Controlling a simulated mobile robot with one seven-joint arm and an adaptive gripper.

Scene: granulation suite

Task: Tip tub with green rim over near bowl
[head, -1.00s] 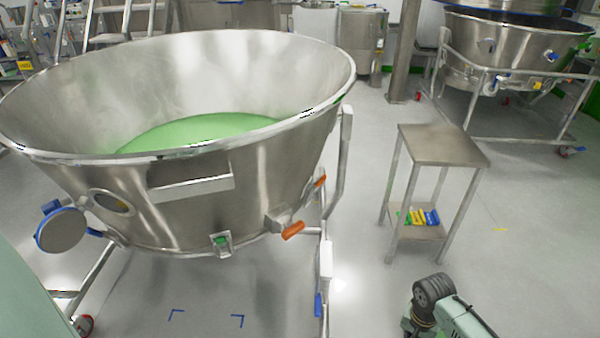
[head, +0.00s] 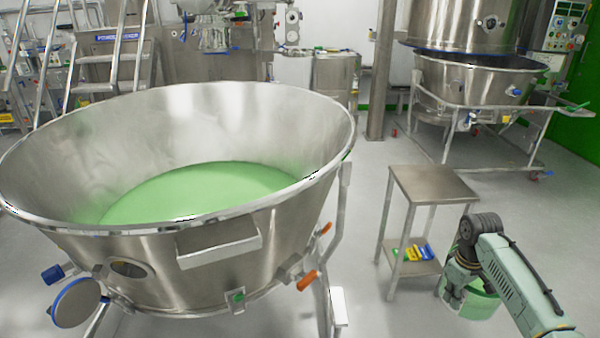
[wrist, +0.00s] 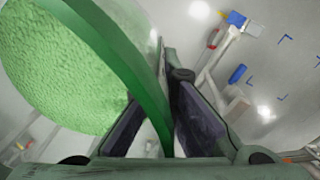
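The near bowl (head: 250,205) is a large steel cone on a wheeled frame, filling the left half of the head view. Pale green material lies inside it. The tub with green rim (head: 478,303) is at the lower right of the head view, beside the bowl and apart from it, partly hidden by my arm. In the wrist view the tub's green rim (wrist: 108,38) passes between the fingers of my gripper (wrist: 166,98), which is shut on it. Light green granules fill the tub. It hangs above the floor.
A small steel table (head: 432,184) stands right of the bowl, with yellow and blue items (head: 412,252) on its lower shelf. A second bowl on a frame (head: 470,85) stands at the back right. A steel post (head: 382,70) rises behind the table. Orange handles (head: 307,281) stick out from the near bowl.

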